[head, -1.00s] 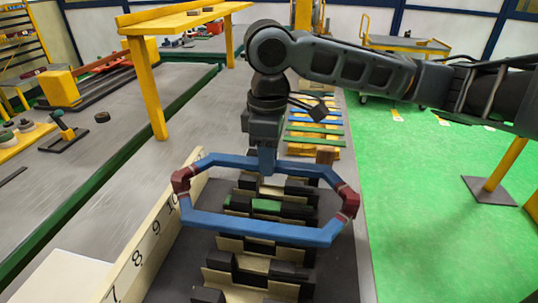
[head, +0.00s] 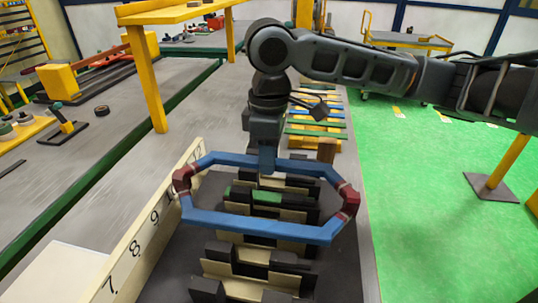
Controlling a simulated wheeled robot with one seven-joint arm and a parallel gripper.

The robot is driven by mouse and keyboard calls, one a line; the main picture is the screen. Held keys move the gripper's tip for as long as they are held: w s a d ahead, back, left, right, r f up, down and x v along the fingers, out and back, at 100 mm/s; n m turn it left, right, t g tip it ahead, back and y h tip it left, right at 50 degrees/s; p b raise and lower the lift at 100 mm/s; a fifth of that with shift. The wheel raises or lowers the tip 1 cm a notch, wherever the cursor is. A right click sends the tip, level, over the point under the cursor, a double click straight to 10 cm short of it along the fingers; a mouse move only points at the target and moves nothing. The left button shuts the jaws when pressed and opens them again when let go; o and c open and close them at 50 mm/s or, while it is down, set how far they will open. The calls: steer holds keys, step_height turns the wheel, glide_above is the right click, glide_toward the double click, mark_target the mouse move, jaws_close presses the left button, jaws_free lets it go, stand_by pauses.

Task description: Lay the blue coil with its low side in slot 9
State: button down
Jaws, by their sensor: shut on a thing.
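The blue coil (head: 262,229) is a six-sided loop with dark red bands at its left and right corners. My gripper (head: 267,158) points down and is shut on the middle of the coil's far bar. The coil hangs over the row of black and beige slotted blocks (head: 248,270), and its near bar crosses in front of them. The number board (head: 134,262) runs along the left, with 7, 8 and 9 readable; the coil's left corner covers part of it beyond 9. The near bar's left end is close to the 9 in the picture. Its height above the slots is unclear.
A green piece (head: 263,196) sits among the blocks inside the loop. A small brown block (head: 327,150) stands beyond the coil at right. Coloured slats (head: 318,123) lie further back. A yellow stand (head: 150,80) rises at the back left.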

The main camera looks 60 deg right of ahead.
mark_target(269, 196)
steer(key=shift+f+b, duration=2.25)
steer(key=shift+f, duration=1.45)
stand_by(0.4)
steer(key=c, duration=0.8)
jaws_free()
steer(key=shift+r, duration=0.2)
steer(key=shift+r+p, duration=0.35)
steer(key=shift+p, duration=0.2)
steer(key=shift+r+p, duration=0.3)
step_height(269, 196, up, 8)
steer(key=p, duration=0.6)
steer(key=shift+f+p, duration=0.25)
steer(key=shift+p, duration=0.05)
